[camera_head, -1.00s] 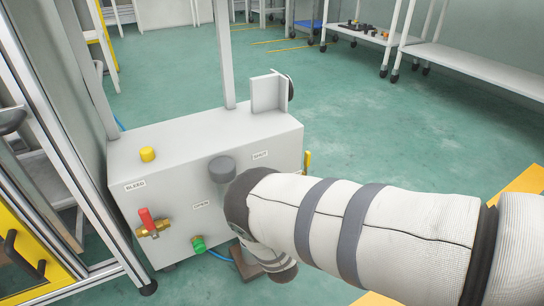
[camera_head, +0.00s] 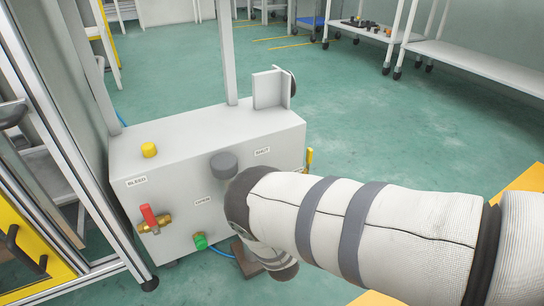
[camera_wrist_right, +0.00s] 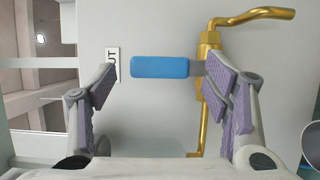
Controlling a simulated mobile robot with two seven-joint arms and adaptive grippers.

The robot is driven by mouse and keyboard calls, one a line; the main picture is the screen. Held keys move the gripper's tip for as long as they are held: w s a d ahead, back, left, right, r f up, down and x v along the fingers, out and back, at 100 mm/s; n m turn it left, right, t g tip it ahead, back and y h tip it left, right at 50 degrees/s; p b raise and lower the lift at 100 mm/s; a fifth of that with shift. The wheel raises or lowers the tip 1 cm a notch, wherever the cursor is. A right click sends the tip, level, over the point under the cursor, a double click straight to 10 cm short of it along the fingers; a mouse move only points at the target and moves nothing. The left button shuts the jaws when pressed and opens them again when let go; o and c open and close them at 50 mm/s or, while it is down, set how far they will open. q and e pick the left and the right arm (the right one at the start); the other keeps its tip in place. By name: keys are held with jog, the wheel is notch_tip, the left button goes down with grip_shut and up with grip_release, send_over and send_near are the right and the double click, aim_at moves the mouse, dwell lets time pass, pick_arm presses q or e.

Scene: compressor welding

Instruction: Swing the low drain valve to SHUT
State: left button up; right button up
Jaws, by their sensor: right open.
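In the right wrist view, a blue valve lever (camera_wrist_right: 160,67) points sideways from a brass valve body (camera_wrist_right: 205,60) with a bent brass pipe. My right gripper (camera_wrist_right: 158,88) is open, with one finger on each side of the blue lever; I cannot tell whether either touches it. The right finger overlaps part of the brass body. A label (camera_wrist_right: 112,65), partly hidden and reading "UT", sits beside the lever's free end. In the head view, my right forearm and wrist hide the blue lever and the gripper. A SHUT label (camera_head: 262,152) shows on the pale box (camera_head: 180,195).
A red-handled brass valve (camera_head: 150,218) by the BLEED label, a green fitting (camera_head: 200,241) and a grey knob (camera_head: 224,165) stick out of the box front. A yellow button (camera_head: 149,149) is on top. A metal-framed guard (camera_head: 85,160) stands close left. Open floor lies right.

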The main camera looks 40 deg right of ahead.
jog(key=v, duration=1.2)
jog(key=shift+d, duration=0.1)
